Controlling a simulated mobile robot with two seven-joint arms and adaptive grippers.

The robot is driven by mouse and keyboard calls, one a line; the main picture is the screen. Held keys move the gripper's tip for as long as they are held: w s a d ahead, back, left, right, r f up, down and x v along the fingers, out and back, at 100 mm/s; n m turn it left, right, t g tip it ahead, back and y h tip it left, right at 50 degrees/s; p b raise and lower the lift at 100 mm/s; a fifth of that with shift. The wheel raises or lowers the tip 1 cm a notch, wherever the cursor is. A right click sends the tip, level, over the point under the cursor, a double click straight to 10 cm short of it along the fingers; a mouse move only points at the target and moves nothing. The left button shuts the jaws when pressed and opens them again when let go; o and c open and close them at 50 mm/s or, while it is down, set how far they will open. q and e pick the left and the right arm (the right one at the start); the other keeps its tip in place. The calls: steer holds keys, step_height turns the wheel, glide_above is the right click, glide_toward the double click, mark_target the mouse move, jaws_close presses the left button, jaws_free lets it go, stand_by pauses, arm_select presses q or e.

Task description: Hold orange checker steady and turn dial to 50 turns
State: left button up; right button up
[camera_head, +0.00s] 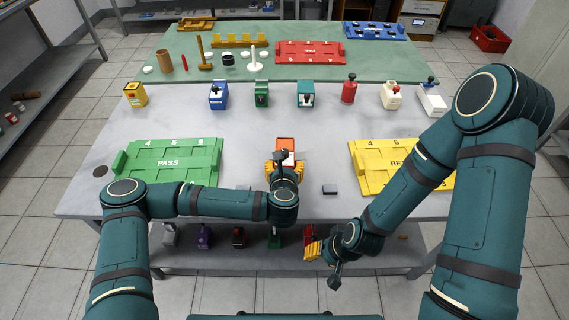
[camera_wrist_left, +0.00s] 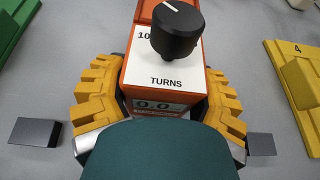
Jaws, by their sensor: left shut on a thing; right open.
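The orange checker (camera_head: 286,146) stands upright near the middle of the grey table. In the left wrist view the checker (camera_wrist_left: 188,66) has a white face marked "TURNS", a black dial (camera_wrist_left: 175,30) on top and a small display reading about 0.0. My left gripper (camera_head: 285,169) has its yellow fingers closed on both sides of the checker, as the left wrist view (camera_wrist_left: 160,98) also shows. My right gripper (camera_head: 309,247) is open and empty, low in front of the table's front edge and apart from the checker.
A green PASS tray (camera_head: 180,148) lies left and a yellow tray (camera_head: 375,153) right, partly behind my right arm. Several coloured devices stand in a row behind. Small dark blocks (camera_head: 330,190) lie near the checker. A lower shelf holds more devices.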

arm_select(q)
steer(key=shift+f, duration=0.65)
steer(key=shift+f, duration=0.25)
steer(key=shift+f, duration=0.1)
stand_by(1.0)
